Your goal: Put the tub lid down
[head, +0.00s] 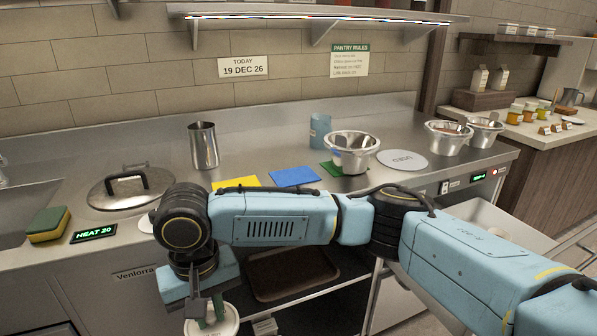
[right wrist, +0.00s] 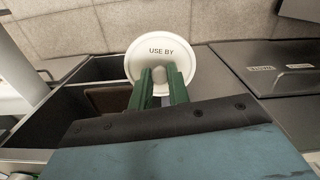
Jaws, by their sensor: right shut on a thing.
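The white round tub lid (right wrist: 148,62), marked "USE BY", is held by its small knob between the green fingers of my right gripper (right wrist: 160,88) in the right wrist view. In the head view, my right gripper (head: 209,310) points down at the bottom of the picture, with the white lid (head: 230,322) under it, partly cut off by the frame edge. The lid is in front of the counter's front edge, near the open shelf below. My left gripper is not in view.
The steel counter (head: 110,232) bears a domed pan lid (head: 130,188), a sponge (head: 48,225), a steel cup (head: 203,146), yellow, blue (head: 295,176) and green mats, a blue cup (head: 320,130), steel bowls (head: 352,150) and a grey disc (head: 402,160). A dark tray (head: 290,272) lies below.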

